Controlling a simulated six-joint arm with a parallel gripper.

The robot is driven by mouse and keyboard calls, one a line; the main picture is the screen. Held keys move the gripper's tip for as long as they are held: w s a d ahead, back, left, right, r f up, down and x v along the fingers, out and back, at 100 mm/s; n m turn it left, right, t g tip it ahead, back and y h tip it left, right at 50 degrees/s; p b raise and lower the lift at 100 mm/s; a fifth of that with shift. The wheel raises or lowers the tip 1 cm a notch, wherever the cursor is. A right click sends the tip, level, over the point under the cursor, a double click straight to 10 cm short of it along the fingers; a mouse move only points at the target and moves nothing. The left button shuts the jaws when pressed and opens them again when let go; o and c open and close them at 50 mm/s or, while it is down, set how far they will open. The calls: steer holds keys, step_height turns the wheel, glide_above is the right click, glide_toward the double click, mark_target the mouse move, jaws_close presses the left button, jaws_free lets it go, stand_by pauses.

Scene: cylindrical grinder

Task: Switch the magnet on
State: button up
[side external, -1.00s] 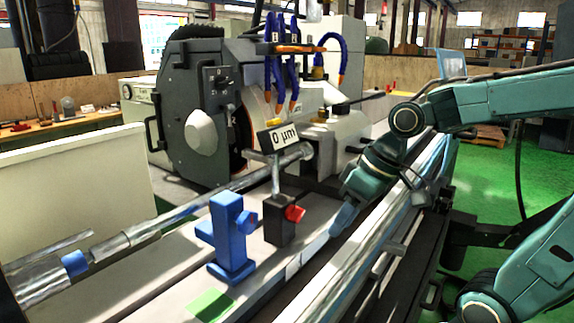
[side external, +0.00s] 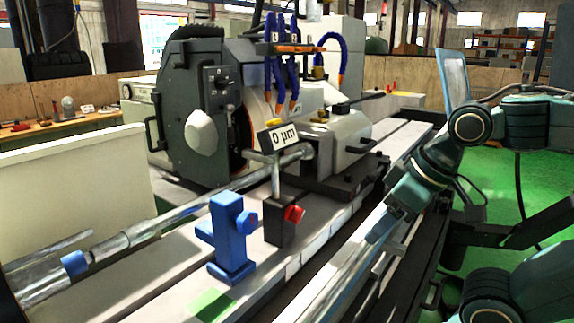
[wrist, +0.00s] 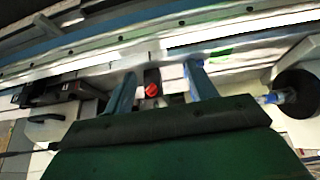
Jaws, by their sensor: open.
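The magnet base (side external: 279,221) is a black block standing upright on the grey machine table. Its red knob (side external: 294,214) faces right, and a rod above it carries a display reading 0 µm (side external: 279,138). In the wrist view the red knob (wrist: 152,90) shows between my two fingers, beyond them. My gripper (side external: 376,231) is open and empty, to the right of the magnet base and clearly apart from it. The knob's switch position cannot be read.
A blue stand (side external: 229,240) with a blue knob is close left of the magnet base. A long shiny bar (side external: 215,195) runs behind both. The grinding wheel housing (side external: 205,110) and blue hoses (side external: 294,70) are behind. A green patch (side external: 208,304) lies on the table in front.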

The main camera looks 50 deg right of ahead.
steer(key=w+d+r+h, duration=0.1)
steer(key=w+d+h, duration=0.1)
steer(key=w, duration=0.6)
steer(key=n+h, duration=0.1)
steer(key=h, duration=0.3)
glide_toward(298, 214)
steer(key=v, duration=0.5)
steer(key=shift+w+a+g+h, duration=0.3)
steer(key=shift+w+a+g, duration=0.1)
steer(key=shift+d, duration=0.1)
steer(key=x, duration=1.3)
steer(key=shift+w+d+f, duration=0.1)
steer(key=shift+w+f, duration=0.05)
steer(key=shift+f, duration=0.15)
steer(key=c, duration=1)
